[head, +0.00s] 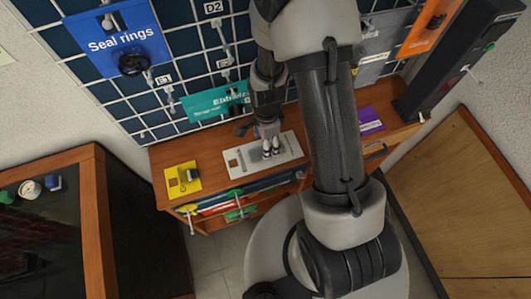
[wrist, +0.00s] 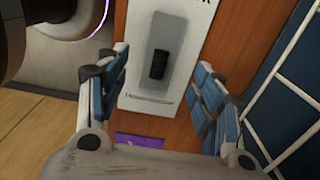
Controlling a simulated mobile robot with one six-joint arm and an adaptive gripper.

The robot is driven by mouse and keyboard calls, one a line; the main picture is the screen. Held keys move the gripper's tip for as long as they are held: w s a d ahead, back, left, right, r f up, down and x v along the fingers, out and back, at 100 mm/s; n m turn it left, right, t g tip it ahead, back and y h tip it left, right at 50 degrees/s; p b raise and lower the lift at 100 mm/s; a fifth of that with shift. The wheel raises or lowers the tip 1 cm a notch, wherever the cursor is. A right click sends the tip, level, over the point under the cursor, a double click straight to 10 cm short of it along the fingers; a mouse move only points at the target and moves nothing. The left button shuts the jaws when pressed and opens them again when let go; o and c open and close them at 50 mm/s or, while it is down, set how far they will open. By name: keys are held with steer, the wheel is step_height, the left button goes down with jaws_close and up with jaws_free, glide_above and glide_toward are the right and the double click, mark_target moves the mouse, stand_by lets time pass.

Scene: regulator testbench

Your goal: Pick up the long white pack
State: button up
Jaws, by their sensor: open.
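The long white pack (head: 285,143) lies flat on the wooden bench, with a grey panel in its middle. In the wrist view the white pack (wrist: 190,25) shows a grey window with a small black part inside, and printed text near both ends. My gripper (head: 270,147) points down over the pack and hides part of it. In the wrist view my gripper (wrist: 163,65) is open, one finger along each long side of the pack, with nothing held. I cannot tell how high the fingertips are above the bench.
A yellow card (head: 182,180) with a small part lies left on the bench (head: 215,160). A purple card (head: 370,120) lies right; it also shows in the wrist view (wrist: 139,141). A wire grid with a blue "Seal rings" sign (head: 120,38) and a green sign (head: 215,100) stands behind.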

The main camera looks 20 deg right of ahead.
step_height(320, 180, down, 5)
steer(key=shift+a+f+b, duration=0.1)
steer(key=shift+b, duration=1.05)
steer(key=c, duration=1.2)
steer(key=shift+r, duration=0.2)
